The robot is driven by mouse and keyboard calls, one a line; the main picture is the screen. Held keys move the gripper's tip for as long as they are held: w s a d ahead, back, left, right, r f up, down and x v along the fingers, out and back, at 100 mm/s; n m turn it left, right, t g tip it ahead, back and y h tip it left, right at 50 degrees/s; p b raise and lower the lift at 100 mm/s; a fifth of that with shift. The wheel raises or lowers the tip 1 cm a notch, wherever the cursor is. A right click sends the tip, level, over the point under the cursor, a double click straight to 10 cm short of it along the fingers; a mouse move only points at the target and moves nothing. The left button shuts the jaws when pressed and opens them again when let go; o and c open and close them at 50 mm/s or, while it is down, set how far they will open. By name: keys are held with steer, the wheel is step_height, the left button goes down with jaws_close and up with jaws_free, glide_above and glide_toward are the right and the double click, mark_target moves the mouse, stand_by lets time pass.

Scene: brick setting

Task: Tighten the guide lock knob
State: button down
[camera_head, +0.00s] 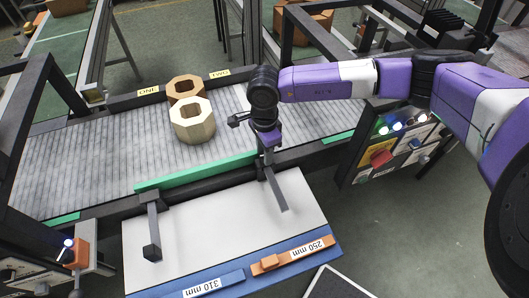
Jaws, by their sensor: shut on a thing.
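My gripper (265,132) points down at the near side of the conveyor, above the right end of the green guide rail (196,172). It is shut on the guide lock knob, which the fingers and wrist almost wholly hide. Below the gripper, a dark bracket arm (273,186) reaches out over the white panel. A second dark bracket (151,225) stands at the rail's left part. How tight the knob is cannot be told.
Two hollow octagonal blocks, one brown (184,88) and one pale (192,121), sit on the grey conveyor (92,150) left of my gripper. An orange 250 mm strip (292,257) and a blue 310 mm strip (205,285) lie in front. A button panel (397,148) is at right.

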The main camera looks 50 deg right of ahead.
steer(key=m+b, duration=0.3)
steer(key=m, duration=0.3)
steer(key=shift+f+b, duration=0.1)
steer(key=shift+b, duration=0.25)
steer(key=m+b, duration=0.4)
steer(key=m, duration=0.1)
steer(key=shift+d, duration=0.1)
steer(key=m+b, duration=0.5)
steer(key=shift+f+m, duration=0.1)
steer(key=shift+m, duration=0.3)
steer(key=m+b, duration=0.4)
steer(key=shift+r+m, duration=0.2)
steer(key=shift+m, duration=0.1)
steer(key=shift+r+b, duration=0.1)
steer(key=shift+b, duration=0.2)
steer(key=c, duration=1)
jaws_free()
